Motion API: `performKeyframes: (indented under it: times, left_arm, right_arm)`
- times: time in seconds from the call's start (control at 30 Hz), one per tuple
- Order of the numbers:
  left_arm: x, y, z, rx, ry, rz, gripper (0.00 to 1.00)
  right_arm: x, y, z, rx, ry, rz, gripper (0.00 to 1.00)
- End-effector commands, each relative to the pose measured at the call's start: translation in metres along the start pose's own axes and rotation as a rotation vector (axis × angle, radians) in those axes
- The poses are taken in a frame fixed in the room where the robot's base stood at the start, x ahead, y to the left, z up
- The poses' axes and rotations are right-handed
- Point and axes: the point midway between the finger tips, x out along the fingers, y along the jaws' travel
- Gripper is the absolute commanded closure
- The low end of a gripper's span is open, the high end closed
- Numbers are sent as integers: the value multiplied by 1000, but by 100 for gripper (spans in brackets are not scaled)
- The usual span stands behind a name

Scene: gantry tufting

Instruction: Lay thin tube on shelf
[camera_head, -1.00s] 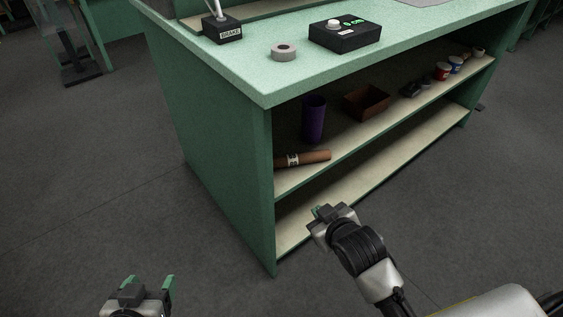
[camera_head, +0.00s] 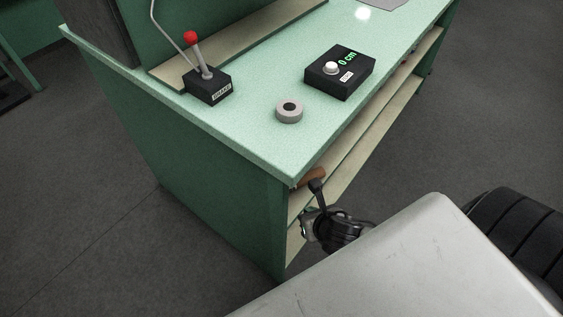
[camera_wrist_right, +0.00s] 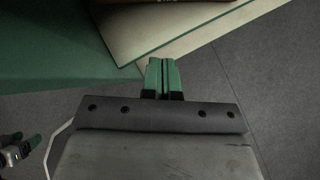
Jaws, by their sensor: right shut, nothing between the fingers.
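The thin tube, a brown tube (camera_head: 308,178), lies on the upper shelf (camera_head: 338,172) under the workbench top. Only a short part shows in the head view, under the bench edge. A dark brown strip with a pale label shows at the top edge of the right wrist view (camera_wrist_right: 165,2). My right gripper (camera_wrist_right: 163,75) is shut and empty, just outside the shelf's front edge. In the head view its fingers are mostly hidden by the wrist. My left gripper (camera_wrist_right: 22,146) shows at the lower left of the right wrist view, fingers apart and empty.
On the green bench top (camera_head: 245,125) stand a brake lever box (camera_head: 207,88), a grey tape roll (camera_head: 289,110) and a black box with a "0 cm" display (camera_head: 340,75). A lower shelf (camera_head: 294,240) runs below. Floor is clear around the bench.

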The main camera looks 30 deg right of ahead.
Motion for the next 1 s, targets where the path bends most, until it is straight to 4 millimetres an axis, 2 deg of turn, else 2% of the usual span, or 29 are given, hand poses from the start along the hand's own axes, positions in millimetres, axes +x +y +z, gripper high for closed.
performKeyframes:
  times: [0.07,0.17,0.37,0.73,0.8,1.0]
  left_arm:
    - [1,0,8,0,-19,0,34]
    - [1,0,5,-1,-19,0,34]
    - [-14,-2,-20,-4,3,-3,34]
    - [-66,-5,-67,-12,41,-7,34]
    - [-74,-5,-71,-13,44,-8,34]
    - [-89,-6,-78,-15,50,-9,34]
  right_arm:
    - [1,-3,0,-54,3,-8,100]
    - [8,-4,-1,-70,2,-10,100]
    - [39,-4,-2,-65,1,-10,100]
    - [104,-4,-2,-63,1,-8,100]
    - [112,-3,9,-62,-3,-8,100]
    - [126,-2,24,-63,0,-8,100]
